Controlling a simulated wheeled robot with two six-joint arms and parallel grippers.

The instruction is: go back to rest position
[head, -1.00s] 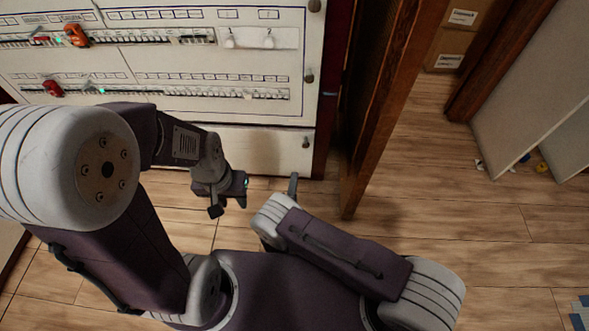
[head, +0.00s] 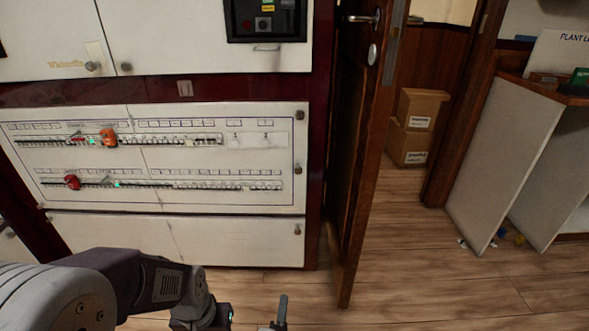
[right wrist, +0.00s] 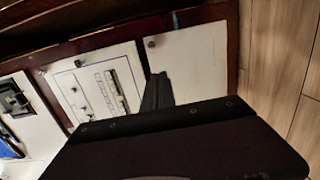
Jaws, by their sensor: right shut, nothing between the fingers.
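My right gripper (head: 281,309) shows at the bottom edge of the head view as a narrow dark upright shape, its fingers shut with nothing held. The rest of my right arm is below the frame. In the right wrist view its shut dark fingers (right wrist: 157,92) stand in front of the white panels. My left arm comes in at the lower left of the head view. Its wrist end (head: 200,312) is cut off by the bottom edge, so its fingers cannot be made out. Both grippers appear low in front of the cabinet, apart from the breaker panel (head: 160,205).
The breaker rows carry an orange lock-out piece (head: 109,138) and a red one (head: 72,182). A wooden door (head: 350,170) stands open right of the cabinet. Cardboard boxes (head: 409,143) sit beyond the doorway. The wooden floor (head: 420,280) is clear at right centre.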

